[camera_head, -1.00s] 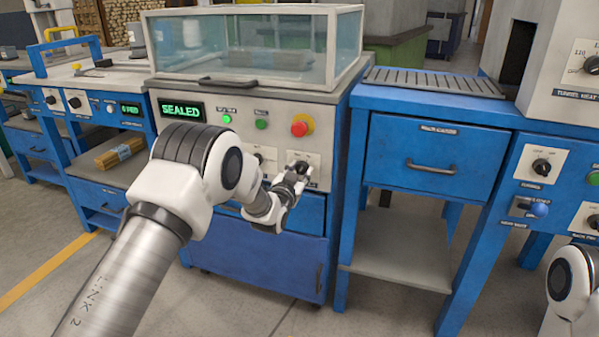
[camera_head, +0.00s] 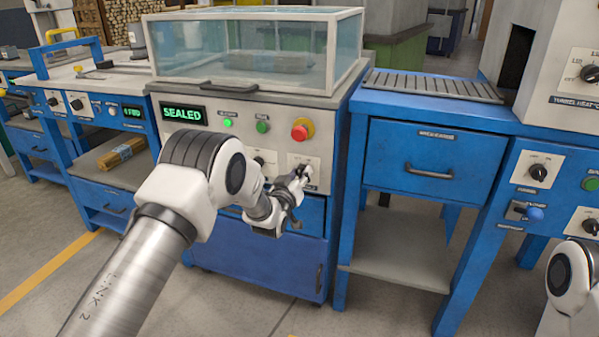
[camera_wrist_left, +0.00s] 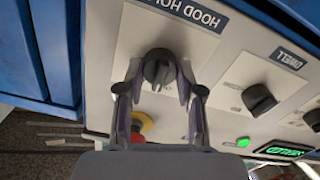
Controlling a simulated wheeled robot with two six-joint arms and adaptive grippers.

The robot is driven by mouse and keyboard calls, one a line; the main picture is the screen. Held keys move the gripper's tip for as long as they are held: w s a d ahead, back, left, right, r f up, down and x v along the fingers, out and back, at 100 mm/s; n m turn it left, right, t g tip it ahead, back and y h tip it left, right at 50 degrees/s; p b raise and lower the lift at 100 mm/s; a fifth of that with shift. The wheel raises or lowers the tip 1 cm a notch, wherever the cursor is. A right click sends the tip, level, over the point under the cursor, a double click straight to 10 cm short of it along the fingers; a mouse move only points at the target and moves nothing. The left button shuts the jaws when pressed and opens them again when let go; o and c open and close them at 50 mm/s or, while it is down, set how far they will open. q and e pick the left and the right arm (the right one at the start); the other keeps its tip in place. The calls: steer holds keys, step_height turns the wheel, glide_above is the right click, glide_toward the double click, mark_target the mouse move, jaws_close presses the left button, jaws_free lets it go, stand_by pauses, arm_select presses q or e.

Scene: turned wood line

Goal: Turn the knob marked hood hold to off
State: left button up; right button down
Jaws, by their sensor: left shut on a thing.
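The hood hold knob (camera_wrist_left: 159,68) is black, on a white plate (camera_wrist_left: 205,52) whose label reads upside down as "HOOD HO…" in the left wrist view. Its ridge runs roughly up and down there; the position marks are not legible. My left gripper (camera_wrist_left: 160,88) is shut on the knob, one finger on each side. In the head view my left gripper (camera_head: 300,176) reaches the front panel and mostly hides the knob, below the red stop button. My right gripper is not in view.
A second black knob, marked dwell (camera_wrist_left: 258,99), sits beside it. The red stop button (camera_head: 301,130) and green lamp (camera_head: 227,122) are above, with a display reading "SEALED" (camera_head: 182,112). A clear hood (camera_head: 255,45) tops the machine. A blue drawer (camera_head: 430,165) stands right.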

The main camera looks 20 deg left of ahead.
arm_select(q)
steer(key=n+p, duration=0.1)
steer(key=n, duration=0.3)
steer(key=shift+n, duration=0.4)
stand_by(0.4)
steer(key=o, duration=1.1)
steer(key=shift+o, duration=0.2)
steer(key=s, duration=1.2)
steer(key=shift+a, duration=0.25)
